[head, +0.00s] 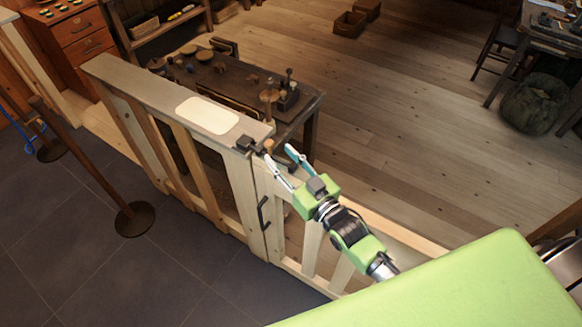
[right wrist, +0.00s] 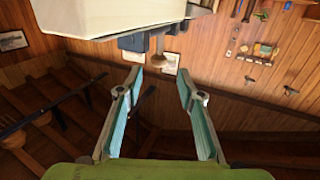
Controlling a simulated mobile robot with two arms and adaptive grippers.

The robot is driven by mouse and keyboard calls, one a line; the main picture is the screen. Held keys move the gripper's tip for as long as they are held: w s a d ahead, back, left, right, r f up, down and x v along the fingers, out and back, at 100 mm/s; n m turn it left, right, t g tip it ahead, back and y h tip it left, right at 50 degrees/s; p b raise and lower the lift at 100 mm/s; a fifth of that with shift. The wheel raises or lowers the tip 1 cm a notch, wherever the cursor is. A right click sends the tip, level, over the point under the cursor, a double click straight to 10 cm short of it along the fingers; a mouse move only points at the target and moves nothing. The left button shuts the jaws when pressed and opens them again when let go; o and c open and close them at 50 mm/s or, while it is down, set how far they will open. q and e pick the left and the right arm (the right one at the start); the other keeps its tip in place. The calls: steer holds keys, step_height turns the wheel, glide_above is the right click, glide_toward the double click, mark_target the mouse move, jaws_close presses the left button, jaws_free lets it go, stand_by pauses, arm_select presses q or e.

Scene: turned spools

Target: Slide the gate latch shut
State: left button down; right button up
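The gate latch (head: 246,144) is a small dark fitting on top of the pale wooden fence, at the joint with the gate (head: 309,245). A dark piece, probably the same latch (right wrist: 133,43), shows beneath a pale block in the right wrist view. How far its bolt is slid cannot be told. My right gripper (head: 278,152) has its two teal-padded fingers spread, just right of the latch. It also shows open and empty in the right wrist view (right wrist: 160,78), with the latch beyond the fingertips. My left gripper is not in view.
A black handle (head: 263,213) is on the gate post's face. A pale blank plate (head: 207,116) lies on the fence's top board (head: 150,92). A cluttered dark workbench (head: 228,82) stands behind the fence. A post with a round base (head: 134,219) stands at left.

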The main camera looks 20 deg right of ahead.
steer(key=shift+v, duration=2.3)
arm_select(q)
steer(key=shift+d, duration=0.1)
arm_select(e)
steer(key=shift+f, duration=0.1)
